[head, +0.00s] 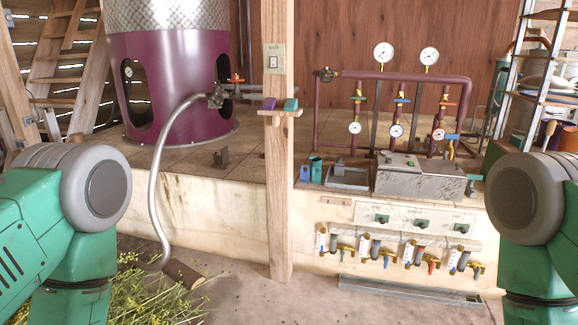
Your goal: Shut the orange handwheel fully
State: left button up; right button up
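A small orange handwheel (236,79) sits on top of a valve in the grey pipe (245,90), to the right of the purple still (170,80) and left of the wooden post. It is small in the picture, and how far it is turned cannot be told. Another orange handle (445,103) shows on the purple pipe frame (395,77) at the right. Only the upper parts of my two green arms show, at the left and right edges. Neither gripper is in view.
A wooden post (279,200) with a small shelf stands in front of the platform. A curved grey hose (153,190) hangs from the still's pipe. Gauges (383,52), a metal box (420,175) and small valves (388,250) are at right. Cut herbs (150,300) lie on the floor.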

aim_at(236, 78)
jog(key=i+u, duration=0.15)
jog(key=i, duration=0.3)
jog(key=i+l+u, duration=0.15)
jog(key=i, duration=0.35)
jog(key=i+l+u, duration=0.1)
jog(key=i, duration=0.35)
jog(key=i+l+u, duration=0.15)
jog(key=i, duration=0.3)
jog(key=i+j+z, duration=0.1)
jog(key=i+z, duration=0.2)
jog(key=i+j+z, duration=0.25)
jog(key=i+l, duration=0.05)
jog(key=i, duration=0.05)
